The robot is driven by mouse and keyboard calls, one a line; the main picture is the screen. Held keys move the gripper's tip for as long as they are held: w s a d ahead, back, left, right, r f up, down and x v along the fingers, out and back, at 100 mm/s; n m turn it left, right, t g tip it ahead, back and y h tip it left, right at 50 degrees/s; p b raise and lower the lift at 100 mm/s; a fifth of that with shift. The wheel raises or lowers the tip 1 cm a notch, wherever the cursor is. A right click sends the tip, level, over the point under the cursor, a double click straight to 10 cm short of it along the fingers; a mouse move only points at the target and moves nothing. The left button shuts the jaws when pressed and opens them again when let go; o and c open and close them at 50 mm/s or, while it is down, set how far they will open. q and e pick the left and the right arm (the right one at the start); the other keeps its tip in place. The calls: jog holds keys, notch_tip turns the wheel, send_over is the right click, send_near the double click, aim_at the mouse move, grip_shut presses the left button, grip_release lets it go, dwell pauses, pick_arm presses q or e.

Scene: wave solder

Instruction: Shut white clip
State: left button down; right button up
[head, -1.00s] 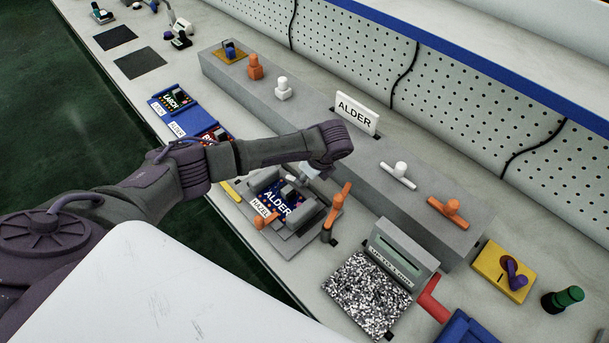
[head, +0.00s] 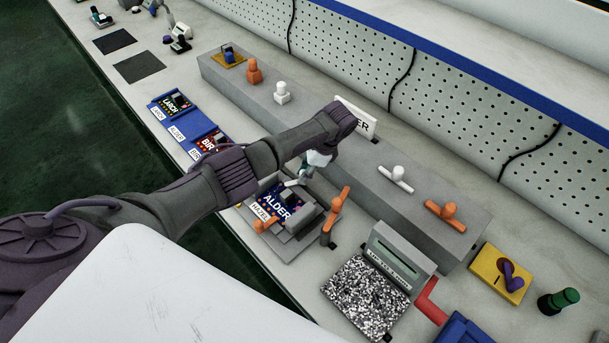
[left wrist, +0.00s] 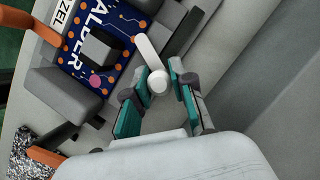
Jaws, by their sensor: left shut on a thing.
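The white clip (left wrist: 148,55) is a short white lever with a round knob at its end, on the edge of the grey fixture. In the head view the clip (head: 292,183) shows as a small white bar beside the board. My left gripper (left wrist: 158,92) has teal fingers closed around the knob end; in the head view the gripper (head: 305,174) is small and partly covered by its own wrist. The blue ALDER board (head: 279,203) lies in the fixture (head: 292,246); it also shows in the left wrist view (left wrist: 110,35). My right gripper is not in view.
An orange clip (head: 266,223) sits at the fixture's near-left side. An orange-handled lever (head: 338,202) stands close on the right. A long grey raised block (head: 345,165) runs behind, and a speckled pad (head: 362,297) lies front right.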

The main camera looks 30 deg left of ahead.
pick_arm(q)
jog(key=n, duration=0.1)
jog(key=a+n+h+b, duration=0.1)
jog(key=n, duration=0.1)
jog(key=n+g, duration=0.1)
jog(key=n, duration=0.1)
jog(key=shift+w+a+h+b, duration=0.2)
jog(key=shift+w+h+b, duration=0.1)
jog(key=shift+w+b, duration=0.1)
dwell(0.4)
jog(key=c, duration=1)
grip_release()
jog(key=shift+g, duration=0.3)
jog(key=v, duration=1.2)
jog(key=shift+s, duration=0.1)
jog(key=shift+s, duration=0.1)
